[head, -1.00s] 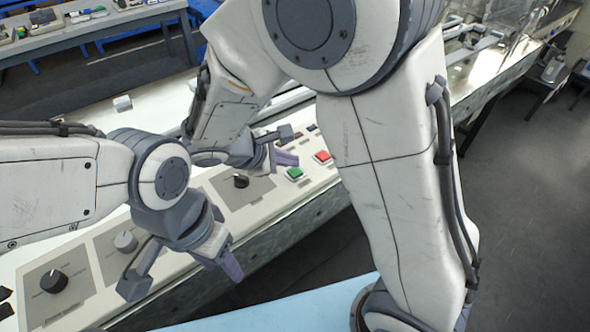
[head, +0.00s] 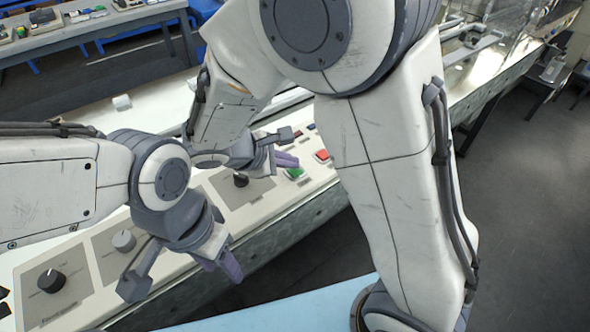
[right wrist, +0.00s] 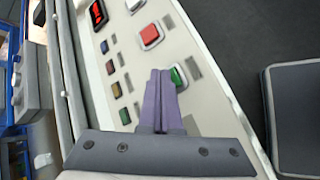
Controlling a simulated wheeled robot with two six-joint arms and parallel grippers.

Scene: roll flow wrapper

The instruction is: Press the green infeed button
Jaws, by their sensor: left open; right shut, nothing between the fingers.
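The green button (head: 294,174) sits in a pale frame on the sloped control panel (head: 318,178). In the right wrist view the green button (right wrist: 179,77) shows just right of the fingertips, partly hidden by them. My right gripper (head: 289,160) is shut and empty, its purple fingertips over or at the back edge of the button. In the right wrist view the shut fingers (right wrist: 160,78) point at the panel beside the button; I cannot tell whether they touch it. My left gripper (head: 220,264) is open and empty, low over the panel's front edge.
A red button (head: 322,155) is just beyond the green one. A black knob (head: 240,179) and another knob (head: 52,281) stand on the panel to the left. Several small coloured buttons (right wrist: 115,90) line the panel's other side. Dark floor lies to the right.

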